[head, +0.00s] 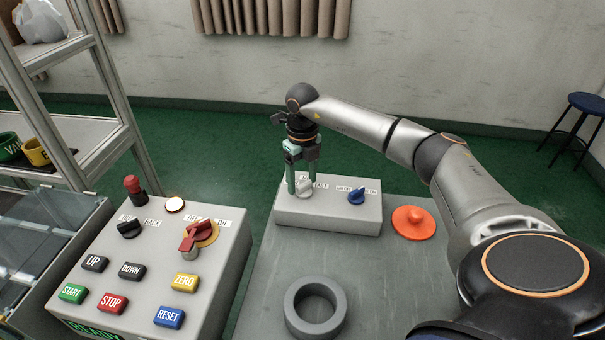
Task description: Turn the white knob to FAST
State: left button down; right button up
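The white knob (304,190) sits on the left part of a grey box (330,215) at the back of the table. A label beside it reads FAST on its right side; the label on its left is mostly hidden by a finger. My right gripper (304,185) points down over the white knob, its two green fingers on either side of it. The fingers look apart; whether they touch the knob I cannot tell. The knob's exact pointing direction is partly hidden. My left gripper is not in view.
A blue knob (356,195) is on the same box, to the right. An orange disc with a handle (413,222) and a grey ring (315,306) lie on the table (385,290). A control panel (215,275) with buttons and a red switch stands at left.

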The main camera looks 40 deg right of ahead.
jog(key=shift+o, duration=1)
notch_tip(320, 180, up, 12)
jog(key=shift+r, duration=0.25)
jog(key=shift+s+f, duration=0.1)
jog(key=shift+s, duration=0.05)
